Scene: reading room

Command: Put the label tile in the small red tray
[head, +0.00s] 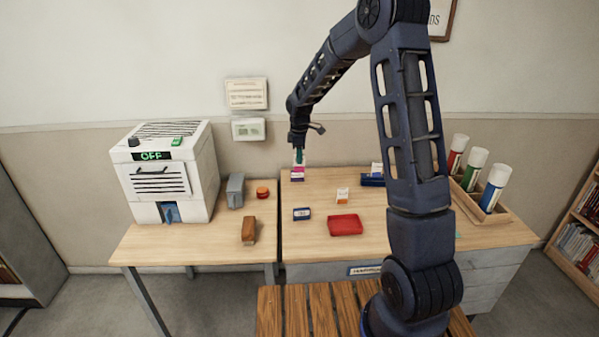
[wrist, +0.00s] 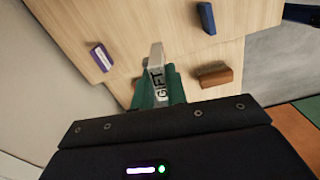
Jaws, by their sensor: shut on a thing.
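A pale tile marked GIFT, the label tile (wrist: 158,88), stands between the green fingers of my gripper (wrist: 160,92) in the wrist view. My gripper is shut on it. In the head view my gripper (head: 298,156) is over the back of the right table, near a pink and purple block; the tile is too small there to make out clearly. The small red tray (head: 345,225) lies at the front middle of the right table, nearer and to the right of my gripper. The tray is not visible in the wrist view.
A blue labelled block (head: 302,214) lies left of the tray, and an orange-white item (head: 342,195) stands behind it. The purple block (head: 298,174) is at the back. A brown block (head: 248,230) and a white machine (head: 165,175) are on the left table. A tube rack (head: 480,205) stands right.

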